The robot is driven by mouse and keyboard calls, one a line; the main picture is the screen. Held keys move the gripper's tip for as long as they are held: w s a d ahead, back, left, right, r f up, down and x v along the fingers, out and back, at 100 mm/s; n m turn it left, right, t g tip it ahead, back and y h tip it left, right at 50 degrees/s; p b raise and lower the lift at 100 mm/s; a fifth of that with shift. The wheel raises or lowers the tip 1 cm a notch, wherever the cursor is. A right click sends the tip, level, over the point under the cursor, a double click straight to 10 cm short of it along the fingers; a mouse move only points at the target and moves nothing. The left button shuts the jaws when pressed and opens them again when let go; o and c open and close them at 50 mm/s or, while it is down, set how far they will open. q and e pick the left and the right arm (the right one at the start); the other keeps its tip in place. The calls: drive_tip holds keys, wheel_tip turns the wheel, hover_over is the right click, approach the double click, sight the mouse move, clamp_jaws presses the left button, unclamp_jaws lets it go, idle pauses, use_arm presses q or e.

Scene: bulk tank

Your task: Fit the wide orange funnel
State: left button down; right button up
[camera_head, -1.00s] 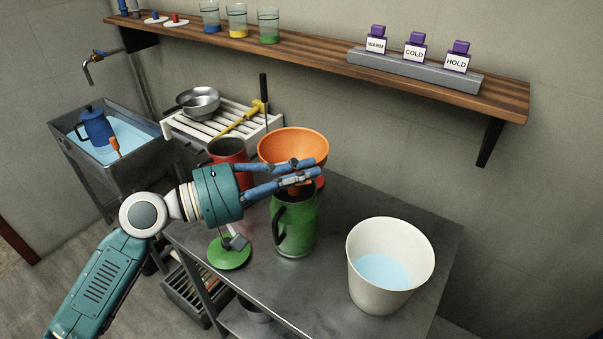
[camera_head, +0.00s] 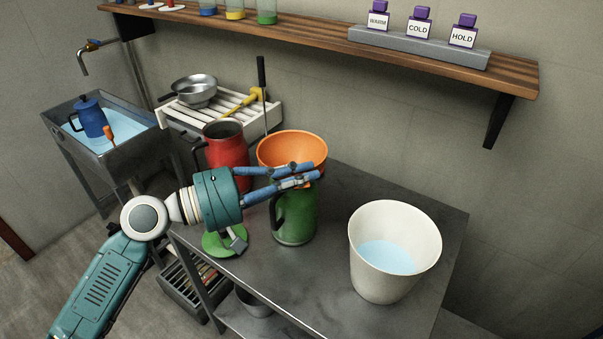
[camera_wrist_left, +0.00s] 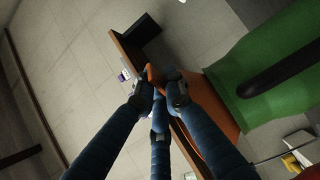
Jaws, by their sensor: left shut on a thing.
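The wide orange funnel (camera_head: 292,148) is upright over the mouth of the green jug (camera_head: 295,218), which stands on the steel table with its dark handle toward the left. My left gripper (camera_head: 298,176) is shut on the orange funnel just below its bowl. The fingers cover the funnel's lower part and the jug's rim, so I cannot tell how deep the spout is. In the left wrist view, the fingers close at a bit of orange (camera_wrist_left: 153,74), with the green jug (camera_wrist_left: 272,68) close beside. My right gripper is not in view.
A red jug (camera_head: 227,147) stands behind my left wrist, and a green round base (camera_head: 213,244) lies below it. A white bucket of water (camera_head: 393,225) stands at the right. The steel table (camera_head: 320,270) is bare in front. A wooden shelf (camera_head: 300,40) runs along the wall.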

use_arm(q)
drive_tip(key=c, duration=1.7)
unclamp_jaws()
drive_tip(key=shift+c, duration=0.2)
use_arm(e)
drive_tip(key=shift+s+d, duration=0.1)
use_arm(q)
drive_tip(key=shift+a, duration=0.1)
drive_tip(key=v, duration=1.2)
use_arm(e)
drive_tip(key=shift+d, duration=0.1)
